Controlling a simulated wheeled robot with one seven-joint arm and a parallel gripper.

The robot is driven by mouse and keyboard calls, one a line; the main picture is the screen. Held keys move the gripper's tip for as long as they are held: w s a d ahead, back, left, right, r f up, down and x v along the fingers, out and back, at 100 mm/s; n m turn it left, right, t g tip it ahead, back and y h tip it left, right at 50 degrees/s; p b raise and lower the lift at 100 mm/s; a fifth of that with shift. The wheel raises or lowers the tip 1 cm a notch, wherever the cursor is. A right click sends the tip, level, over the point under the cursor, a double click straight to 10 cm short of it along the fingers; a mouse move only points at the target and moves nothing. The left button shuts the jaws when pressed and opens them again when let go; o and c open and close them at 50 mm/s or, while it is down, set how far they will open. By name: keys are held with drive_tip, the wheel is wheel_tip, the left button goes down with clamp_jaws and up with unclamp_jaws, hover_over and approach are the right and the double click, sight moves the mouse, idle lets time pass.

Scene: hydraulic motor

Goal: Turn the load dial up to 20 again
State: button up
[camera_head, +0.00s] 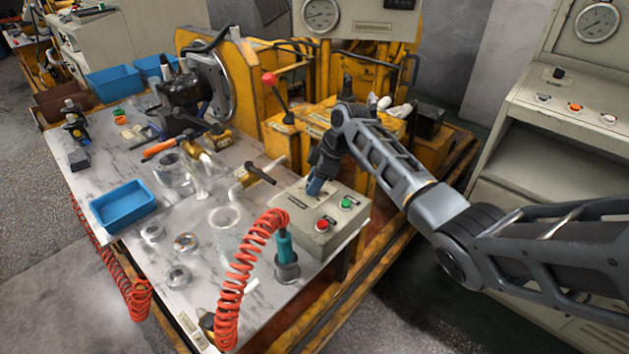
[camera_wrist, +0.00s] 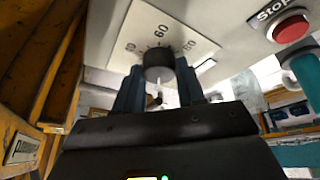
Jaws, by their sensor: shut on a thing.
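The load dial is a dark round knob (camera_wrist: 158,66) on a pale scale plate (camera_wrist: 143,28) in the wrist view. In the head view my gripper (camera_head: 317,184) reaches down onto the grey control box (camera_head: 345,225) and hides the dial.
The box also carries a red stop button (camera_head: 322,225) and a green button (camera_head: 346,202). A coiled red hose (camera_head: 238,275) with a teal tool (camera_head: 285,250) stands close in front. A yellow machine (camera_head: 262,75) rises behind. A blue tray (camera_head: 123,204) lies at left.

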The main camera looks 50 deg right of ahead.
drive_tip(key=shift+r+p, duration=0.1)
drive_tip(key=shift+p, duration=0.2)
drive_tip(key=shift+a+m+h+p, duration=0.1)
drive_tip(key=shift+m+h+p, duration=0.2)
drive_tip(key=shift+m+p, duration=0.35)
drive_tip(key=m+h+p, duration=0.1)
drive_tip(key=m+p, duration=0.1)
drive_tip(key=m, duration=0.1)
drive_tip(key=shift+a+r+m+t, duration=0.1)
drive_tip(key=shift+m+t, duration=0.25)
drive_tip(key=shift+t, duration=0.05)
drive_tip(key=m+h+p, duration=0.1)
drive_tip(key=m+p, duration=0.1)
drive_tip(key=m, duration=0.1)
drive_tip(key=shift+m+h, duration=0.3)
drive_tip(key=shift+m+h+p, duration=0.6)
drive_tip(key=shift+m, duration=0.9)
drive_tip(key=o, duration=1)
drive_tip(key=shift+f, duration=0.2)
drive_tip(key=shift+o, duration=0.2)
